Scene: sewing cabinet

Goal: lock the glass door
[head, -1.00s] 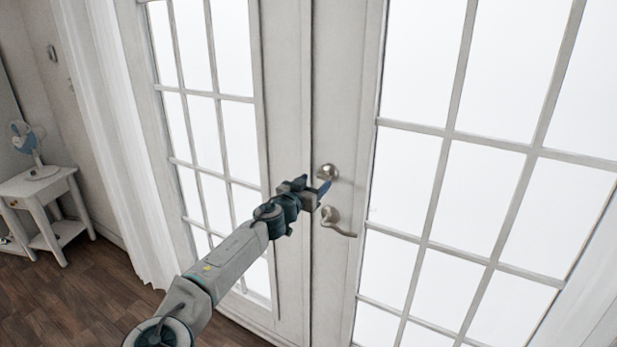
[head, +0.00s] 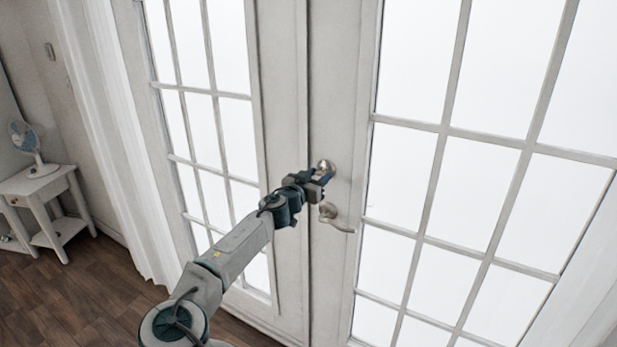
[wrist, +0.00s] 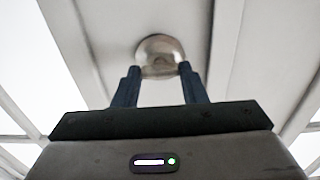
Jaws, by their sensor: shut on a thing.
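The glass door (head: 335,120) is white with several panes and stands closed beside a matching door panel on its left. A round metal deadbolt (head: 326,167) sits on its edge stile, above the lever handle (head: 331,214). In the wrist view the deadbolt's round plate (wrist: 160,47) shows just beyond my fingers. My gripper (head: 321,176) is at the deadbolt, with its two blue fingers (wrist: 158,78) on either side of the thumb-turn (wrist: 159,70), shut on it. The fingers partly hide the thumb-turn, and its exact angle is hard to tell.
A small white table (head: 38,186) with a fan (head: 30,150) stands at the far left. A white curtain (head: 122,140) hangs beside the left door panel. The wooden floor (head: 90,290) at lower left is clear.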

